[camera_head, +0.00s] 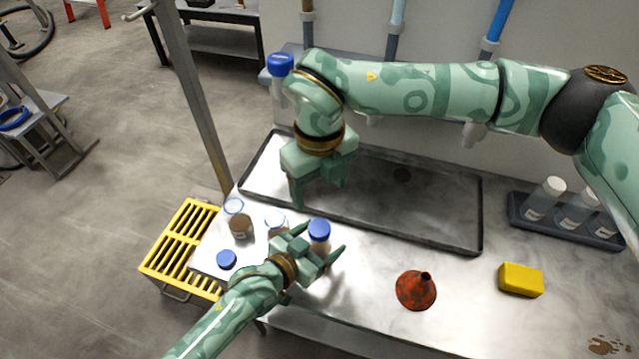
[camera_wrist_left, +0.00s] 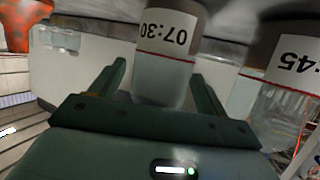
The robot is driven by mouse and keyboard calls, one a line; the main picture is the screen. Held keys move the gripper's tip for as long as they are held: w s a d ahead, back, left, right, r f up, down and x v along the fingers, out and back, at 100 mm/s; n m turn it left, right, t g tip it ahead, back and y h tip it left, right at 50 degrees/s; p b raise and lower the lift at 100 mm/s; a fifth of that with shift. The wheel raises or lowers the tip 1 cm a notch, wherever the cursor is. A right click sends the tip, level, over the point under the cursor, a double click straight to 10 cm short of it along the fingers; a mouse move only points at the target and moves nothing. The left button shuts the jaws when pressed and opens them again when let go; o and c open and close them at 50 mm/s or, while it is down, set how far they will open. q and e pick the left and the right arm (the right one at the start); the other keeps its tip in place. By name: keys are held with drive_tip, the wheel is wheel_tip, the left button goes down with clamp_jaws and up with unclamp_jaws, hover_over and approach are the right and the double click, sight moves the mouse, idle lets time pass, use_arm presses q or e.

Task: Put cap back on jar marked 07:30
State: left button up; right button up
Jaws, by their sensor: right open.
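The jar marked 07:30 (camera_wrist_left: 165,40) appears upside down in the left wrist view, with a red-lined label. In the head view it appears to be the jar with a blue cap on top (camera_head: 319,231). My left gripper (camera_head: 322,243) is open, with its fingers either side of this jar; a gap shows beside one finger in the left wrist view (camera_wrist_left: 158,75). The jar's top is hidden there. A loose blue cap (camera_head: 227,260) lies on the bench at the left. My right gripper (camera_head: 318,192) is open and empty, pointing down over the metal tray.
A jar ending in 45 (camera_wrist_left: 287,68) stands close beside. An open jar with brown contents (camera_head: 240,227) is further left. The shallow tray (camera_head: 440,245) lies behind. A rusty funnel (camera_head: 416,291), yellow sponge (camera_head: 520,280) and bottle rack (camera_head: 565,232) are to the right.

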use_arm(q)
drive_tip(key=shift+r, duration=0.1)
drive_tip(key=p+v, duration=0.3)
drive_tip(key=v, duration=1.3)
drive_tip(key=shift+s, duration=0.1)
